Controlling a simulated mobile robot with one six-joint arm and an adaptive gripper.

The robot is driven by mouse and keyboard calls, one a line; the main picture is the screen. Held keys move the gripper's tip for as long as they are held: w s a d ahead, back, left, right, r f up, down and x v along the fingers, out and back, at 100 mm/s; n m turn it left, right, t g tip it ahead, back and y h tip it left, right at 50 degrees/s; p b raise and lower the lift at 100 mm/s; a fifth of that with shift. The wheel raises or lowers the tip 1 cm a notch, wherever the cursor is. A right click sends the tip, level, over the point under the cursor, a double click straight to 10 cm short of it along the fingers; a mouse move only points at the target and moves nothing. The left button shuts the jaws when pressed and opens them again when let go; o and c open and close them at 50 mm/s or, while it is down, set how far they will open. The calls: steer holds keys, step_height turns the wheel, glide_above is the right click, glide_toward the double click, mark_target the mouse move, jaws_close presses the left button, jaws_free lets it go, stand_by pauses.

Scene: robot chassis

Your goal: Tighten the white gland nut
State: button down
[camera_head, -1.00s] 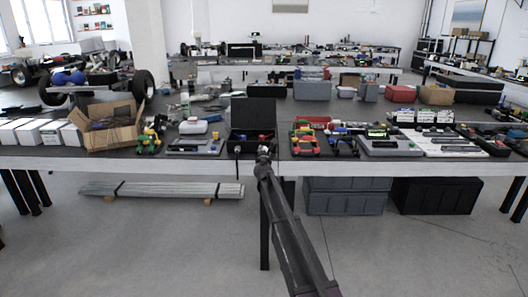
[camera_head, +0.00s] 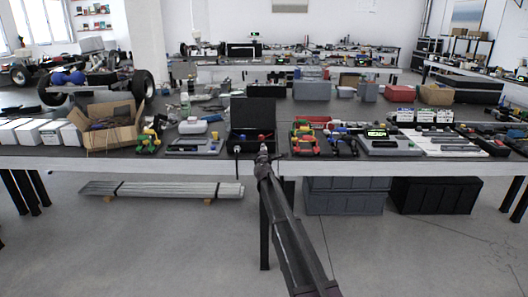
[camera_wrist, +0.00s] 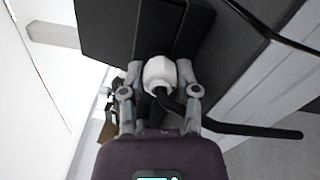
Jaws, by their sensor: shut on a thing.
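The white gland nut (camera_wrist: 160,72) sits between the two fingers of my gripper (camera_wrist: 160,75) in the wrist view, at the side of a black box. My gripper is shut on it, one finger on each side. A black cable (camera_wrist: 240,128) comes out of the nut and bends away to the right. In the head view my gripper (camera_head: 263,151) is at the front edge of the table, in front of the open black box (camera_head: 253,112). The nut is too small to make out there.
The table (camera_head: 130,163) is crowded. A cardboard box (camera_head: 104,128) is at left, a grey device (camera_head: 205,146) is left of the black box, and coloured parts (camera_head: 304,138) are right of it. The floor (camera_head: 180,240) in front is clear.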

steer(key=shift+w+m, duration=0.15)
steer(key=shift+m, duration=0.25)
steer(key=shift+c, duration=1.8)
jaws_free()
steer(key=shift+s+n, duration=0.2)
steer(key=shift+n, duration=0.2)
